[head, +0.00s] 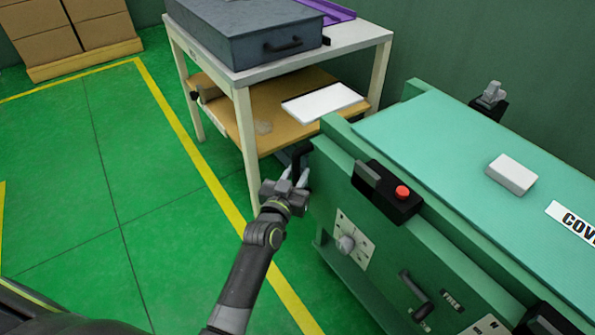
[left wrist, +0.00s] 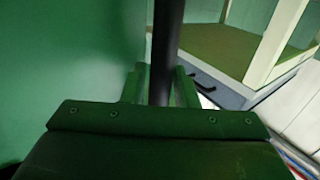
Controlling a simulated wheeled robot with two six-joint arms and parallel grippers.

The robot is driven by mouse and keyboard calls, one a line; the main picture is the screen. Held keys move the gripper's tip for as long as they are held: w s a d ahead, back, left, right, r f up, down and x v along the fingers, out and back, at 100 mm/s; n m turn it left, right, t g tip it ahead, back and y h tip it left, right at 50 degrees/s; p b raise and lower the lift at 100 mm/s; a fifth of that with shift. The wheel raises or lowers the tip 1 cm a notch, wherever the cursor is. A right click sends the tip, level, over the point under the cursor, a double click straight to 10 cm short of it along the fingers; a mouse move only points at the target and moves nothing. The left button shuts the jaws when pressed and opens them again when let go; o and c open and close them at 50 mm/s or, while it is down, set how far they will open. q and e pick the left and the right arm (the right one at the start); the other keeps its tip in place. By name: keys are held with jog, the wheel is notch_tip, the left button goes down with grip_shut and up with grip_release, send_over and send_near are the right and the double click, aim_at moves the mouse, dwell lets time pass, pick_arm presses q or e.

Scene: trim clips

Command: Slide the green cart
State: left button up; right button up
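The green cart (head: 335,175) stands at the right in the head view, with a teal top, dark green sides and a black handle (head: 298,154) at its near-left end. My left gripper (head: 294,174) is at that end, just below the visible part of the handle. Its two fingertips are apart. In the left wrist view a dark upright bar (left wrist: 168,45), which looks like the handle, runs between the fingers (left wrist: 160,82) and fills most of the gap. Whether they press on it, I cannot tell. My right gripper is in neither view.
A white-topped table (head: 355,40) with a grey case (head: 250,35) and a lower wooden shelf stands just behind the cart's left end. Cardboard boxes (head: 65,25) stand at the far left. The green floor (head: 90,200) at the left, crossed by yellow lines, is clear.

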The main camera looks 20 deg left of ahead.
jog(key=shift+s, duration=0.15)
pick_arm(q)
jog(key=shift+c, duration=0.6)
grip_shut()
